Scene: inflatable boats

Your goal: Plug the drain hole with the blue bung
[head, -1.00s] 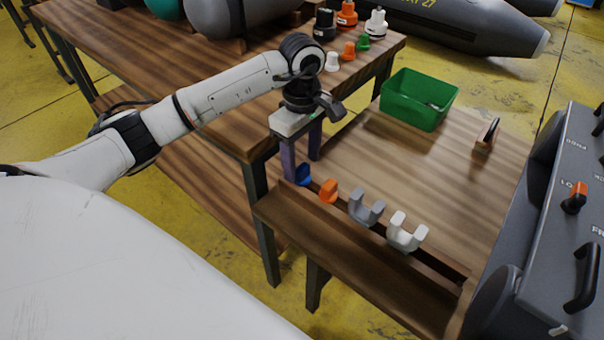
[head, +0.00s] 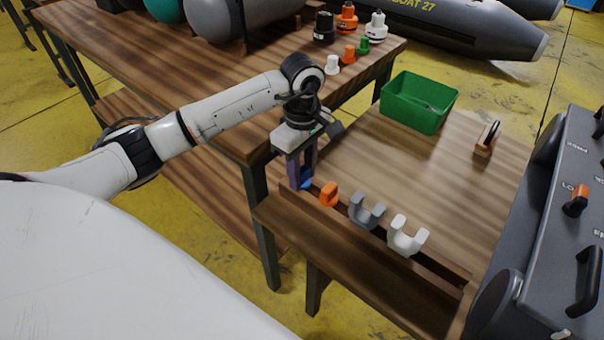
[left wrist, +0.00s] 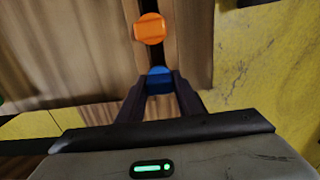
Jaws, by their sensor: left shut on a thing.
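The blue bung (head: 306,184) sits at the left end of the wooden rack, partly hidden by my fingers. It also shows in the left wrist view (left wrist: 159,78) between the fingertips. My left gripper (head: 302,182) points down over it and is shut on it. An orange bung (head: 329,194) stands beside it in the rack, apart from the gripper; it also shows in the left wrist view (left wrist: 150,28). My right gripper is not in view. I cannot make out a drain hole.
The rack (head: 432,264) also holds a grey forked piece (head: 366,212) and a white one (head: 407,237). A green bin (head: 418,103) and a small block with a handle (head: 487,138) stand on the lower table. Valves and small caps stand on the higher table behind. A grey control box (head: 560,240) is at right.

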